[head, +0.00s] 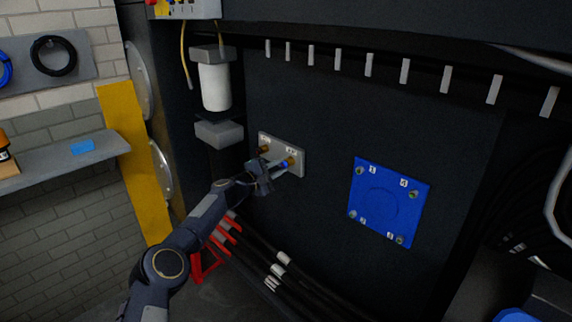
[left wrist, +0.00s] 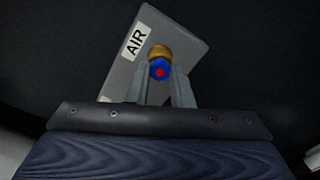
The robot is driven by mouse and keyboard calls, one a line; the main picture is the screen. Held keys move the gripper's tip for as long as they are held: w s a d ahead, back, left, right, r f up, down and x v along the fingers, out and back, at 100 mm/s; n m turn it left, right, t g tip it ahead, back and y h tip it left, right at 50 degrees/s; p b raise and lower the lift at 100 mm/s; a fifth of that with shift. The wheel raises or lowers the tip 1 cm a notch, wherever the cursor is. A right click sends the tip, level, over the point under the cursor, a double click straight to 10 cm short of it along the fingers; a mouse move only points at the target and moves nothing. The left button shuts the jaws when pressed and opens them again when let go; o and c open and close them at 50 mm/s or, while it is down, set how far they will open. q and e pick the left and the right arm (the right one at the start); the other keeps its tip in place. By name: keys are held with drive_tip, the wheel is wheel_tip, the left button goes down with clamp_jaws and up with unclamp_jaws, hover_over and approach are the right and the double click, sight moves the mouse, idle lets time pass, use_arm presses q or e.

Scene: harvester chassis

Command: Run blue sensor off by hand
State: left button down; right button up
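The blue sensor (head: 284,164) sits on a brass fitting (head: 291,159) on the right of a small grey plate (head: 268,143) on the dark chassis wall. In the left wrist view the blue sensor (left wrist: 159,68) shows as a blue hexagon with a red centre, in front of the brass fitting (left wrist: 159,52) and below an "AIR" label (left wrist: 136,41). My left gripper (head: 277,168) has its fingers on both sides of the sensor, apparently touching it; the fingers also show in the left wrist view (left wrist: 160,84). My right gripper is not in view.
A second brass fitting (head: 264,149) is on the plate's left. A blue square plate (head: 388,201) with numbered corners is to the right. A white filter canister (head: 214,86) hangs at upper left. Black hoses (head: 268,280) run below. The wall between the plates is clear.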

use_arm(q)
drive_tip(key=shift+b, duration=0.35)
drive_tip(key=n+p, duration=0.1)
drive_tip(key=p, duration=0.1)
drive_tip(key=n+p, duration=0.2)
drive_tip(key=shift+r+p, duration=0.35)
drive_tip(key=n+p, duration=0.2)
drive_tip(key=n, duration=0.2)
drive_tip(key=shift+f, duration=0.15)
drive_tip(key=shift+f+n+p, duration=0.15)
drive_tip(key=shift+n+p, duration=0.45)
drive_tip(key=shift+n, duration=0.6)
drive_tip(key=n, duration=0.3)
drive_tip(key=shift+a+f+n, duration=0.1)
drive_tip(key=shift+n, duration=0.2)
drive_tip(key=n+p, duration=0.1)
drive_tip(key=n, duration=0.2)
drive_tip(key=shift+s+f+n, duration=0.1)
drive_tip(key=shift+n, duration=0.3)
drive_tip(key=n, duration=0.3)
drive_tip(key=shift+n, duration=0.4)
drive_tip(key=n, duration=0.4)
drive_tip(key=shift+f+n, duration=0.1)
drive_tip(key=shift+n, duration=0.2)
